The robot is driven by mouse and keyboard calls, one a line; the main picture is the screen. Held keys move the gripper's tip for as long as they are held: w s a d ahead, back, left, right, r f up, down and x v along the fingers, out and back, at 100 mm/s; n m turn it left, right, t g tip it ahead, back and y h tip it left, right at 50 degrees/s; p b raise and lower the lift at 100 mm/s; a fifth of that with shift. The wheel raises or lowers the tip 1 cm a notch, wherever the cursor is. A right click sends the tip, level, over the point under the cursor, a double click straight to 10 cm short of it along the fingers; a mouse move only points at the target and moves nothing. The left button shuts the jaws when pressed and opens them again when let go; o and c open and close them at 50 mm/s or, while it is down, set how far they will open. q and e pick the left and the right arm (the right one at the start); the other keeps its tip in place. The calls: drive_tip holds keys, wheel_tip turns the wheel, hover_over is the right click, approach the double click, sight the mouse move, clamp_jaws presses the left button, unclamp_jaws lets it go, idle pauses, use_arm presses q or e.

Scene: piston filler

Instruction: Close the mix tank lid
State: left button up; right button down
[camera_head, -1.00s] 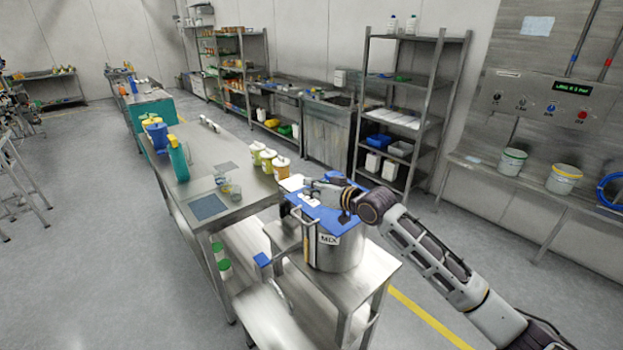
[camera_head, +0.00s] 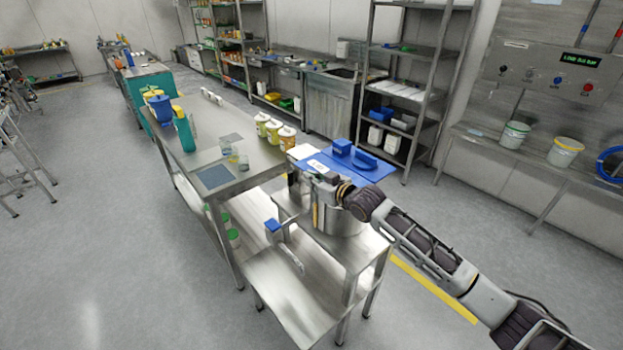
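The mix tank (camera_head: 342,222) is a steel pot on a low steel stand. My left gripper is not in view.
A steel table (camera_head: 232,178) with yellow-labelled jars (camera_head: 274,131) stands at the left, close to the tank. A shelf rack (camera_head: 398,122) stands behind. The floor at front left is clear.

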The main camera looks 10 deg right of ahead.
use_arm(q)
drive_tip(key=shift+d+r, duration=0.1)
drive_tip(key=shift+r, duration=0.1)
use_arm(e)
drive_tip(key=shift+r, duration=0.1)
use_arm(q)
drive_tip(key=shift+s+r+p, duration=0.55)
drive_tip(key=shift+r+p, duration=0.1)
drive_tip(key=shift+p, duration=0.2)
use_arm(e)
drive_tip(key=s+d+r, duration=0.4)
drive_tip(key=s+r, duration=0.2)
drive_tip(key=s, duration=0.2)
drive_tip(key=shift+s+d, duration=0.2)
drive_tip(key=shift+s, duration=0.15)
idle(0.4)
